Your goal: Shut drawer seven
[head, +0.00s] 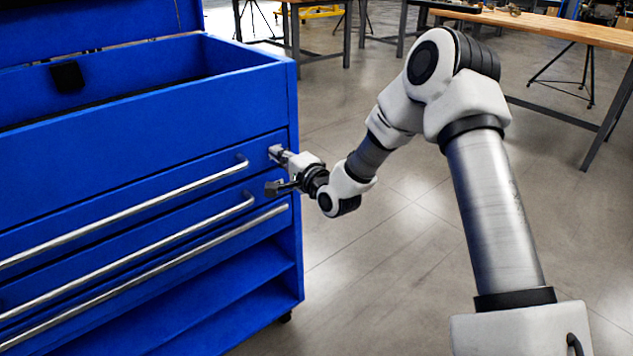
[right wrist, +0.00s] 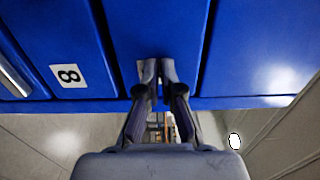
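A blue tool cabinet (head: 90,130) with drawers and long silver handles fills the left of the head view. My right gripper (head: 275,169) is at the right end of the upper drawer front (head: 215,165), just right of its handle. In the right wrist view my gripper's fingertips (right wrist: 159,70) are together at a blue drawer front (right wrist: 120,40), with nothing seen between them. A pale patch beside the fingertips is mostly hidden, so I cannot read a seven. The neighbouring drawer (right wrist: 45,30) bears a white label "8" (right wrist: 69,75). The drawers look about flush. My left gripper is not in view.
Below the upper handle are two more silver handles (head: 140,250) and an open shelf (head: 220,305). The cabinet's open top compartment (head: 150,75) lies above. Grey floor (head: 390,270) is clear right of the cabinet. Wooden-topped workbenches (head: 560,27) stand at the back.

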